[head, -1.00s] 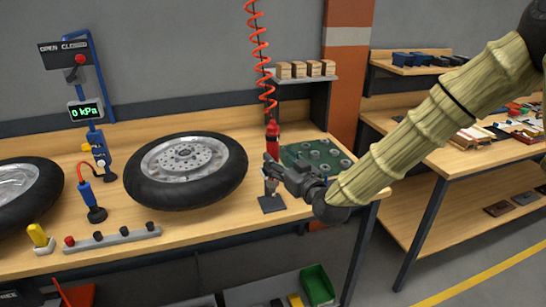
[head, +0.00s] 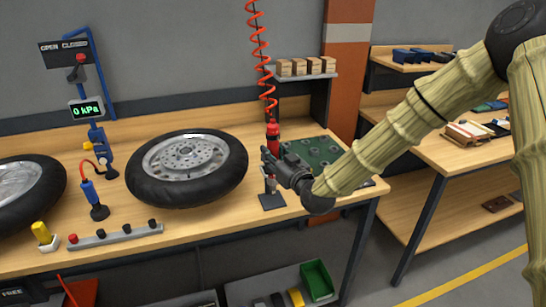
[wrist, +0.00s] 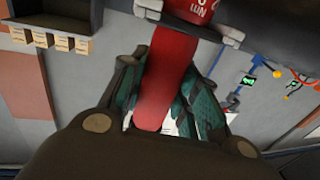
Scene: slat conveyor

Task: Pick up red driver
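The red driver (head: 273,133) hangs upright from a red coiled cable over the right part of the near bench. Its lower end is partly hidden by my gripper (head: 268,168), which reaches in from the right at the driver's lower part. In the wrist view, the driver's red body (wrist: 158,75) runs down between the teal-padded fingers of my gripper (wrist: 170,90). The fingers lie on both sides of it, close to it. I cannot tell whether they press on it.
A wheel with a black tyre (head: 150,190) lies left of my gripper. A dark stand (head: 272,201) is below it, and a green tray (head: 318,150) is behind to the right. A shelf with wooden blocks (head: 312,66) is above. The bench front between has free room.

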